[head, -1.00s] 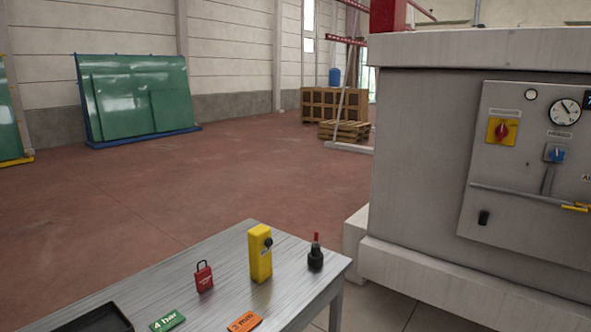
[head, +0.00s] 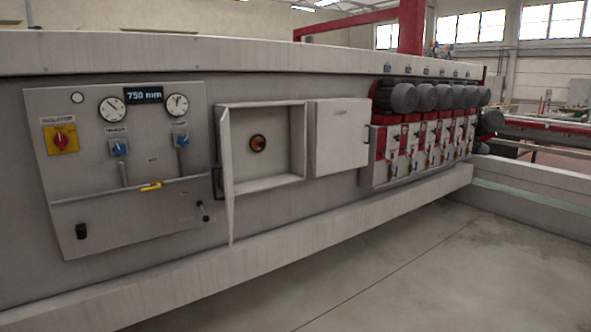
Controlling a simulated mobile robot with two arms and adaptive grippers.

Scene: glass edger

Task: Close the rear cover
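An open box-like compartment (head: 297,140) sits in the side of the grey machine. Its light grey hinged cover (head: 230,185) stands swung out at the compartment's left edge, seen nearly edge-on, with a dark handle. Inside the compartment is a round orange-brown knob or lamp on a dark base (head: 258,144). To its right a second, similar cover (head: 340,138) is shut; its small label is unreadable. I cannot tell from labels which one is called the rear cover. Neither of my grippers is in view.
A control panel (head: 125,210) with gauges, a 750 mm display, a red-yellow switch and levers is left of the open cover. Several dark motors (head: 425,97) stand right. A low ledge (head: 350,222) runs along the machine. The concrete floor (head: 400,275) in front is clear.

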